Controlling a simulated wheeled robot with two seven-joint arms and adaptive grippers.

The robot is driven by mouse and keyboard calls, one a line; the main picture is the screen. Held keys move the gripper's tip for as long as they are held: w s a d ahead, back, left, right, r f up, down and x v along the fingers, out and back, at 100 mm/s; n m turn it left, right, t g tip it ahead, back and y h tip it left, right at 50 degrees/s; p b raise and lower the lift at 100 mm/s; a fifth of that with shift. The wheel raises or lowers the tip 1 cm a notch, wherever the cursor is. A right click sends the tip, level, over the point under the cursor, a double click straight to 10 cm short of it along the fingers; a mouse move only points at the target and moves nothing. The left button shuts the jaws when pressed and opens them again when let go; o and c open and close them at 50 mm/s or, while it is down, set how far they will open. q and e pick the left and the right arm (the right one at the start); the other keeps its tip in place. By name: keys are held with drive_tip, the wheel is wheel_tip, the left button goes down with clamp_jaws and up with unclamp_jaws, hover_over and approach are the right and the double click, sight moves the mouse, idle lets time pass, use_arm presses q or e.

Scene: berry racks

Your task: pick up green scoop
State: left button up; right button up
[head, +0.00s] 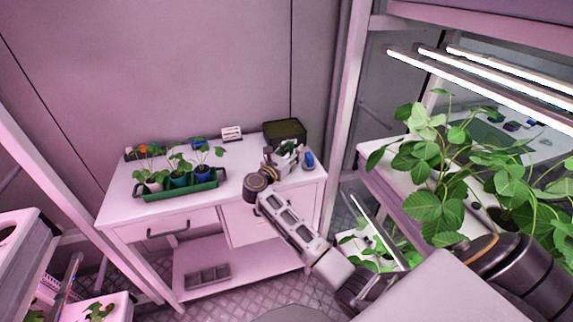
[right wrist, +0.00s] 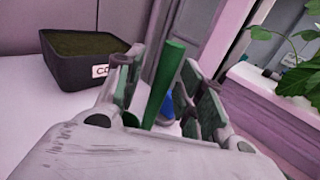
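The green scoop shows in the right wrist view as a green handle (right wrist: 166,82) standing tilted between the two fingers of my right gripper (right wrist: 168,92). The fingers are apart, with gaps visible beside the handle, so the gripper looks open around it. The scoop's lower end is hidden behind the gripper body. In the head view my right gripper (head: 284,157) is over the right end of the white table (head: 120,213) and mostly hides the scoop. My left gripper is not in view.
A dark soil-filled box (right wrist: 85,62) stands close behind my gripper. A blue object (head: 308,160) lies to its right. A green tray (head: 180,193) with potted plants is on the table's left. A rack (head: 395,195) with leafy plants stands at right.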

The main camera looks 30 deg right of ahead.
drive_tip(key=shift+s+a+r, duration=0.1)
drive_tip(key=shift+a+r, duration=0.05)
drive_tip(key=shift+c, duration=1.9)
drive_tip(key=c, duration=0.5)
drive_tip(key=shift+r, duration=0.1)
wheel_tip(320, 180, up, 8)
drive_tip(key=shift+f+b, duration=0.1)
drive_tip(key=shift+b, duration=0.35)
drive_tip(key=shift+r, duration=0.75)
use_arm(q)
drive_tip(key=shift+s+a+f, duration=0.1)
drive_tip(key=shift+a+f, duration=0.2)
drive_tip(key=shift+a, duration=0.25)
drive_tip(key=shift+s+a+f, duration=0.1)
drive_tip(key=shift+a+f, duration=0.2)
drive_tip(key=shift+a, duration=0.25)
use_arm(e)
drive_tip(key=shift+r, duration=0.25)
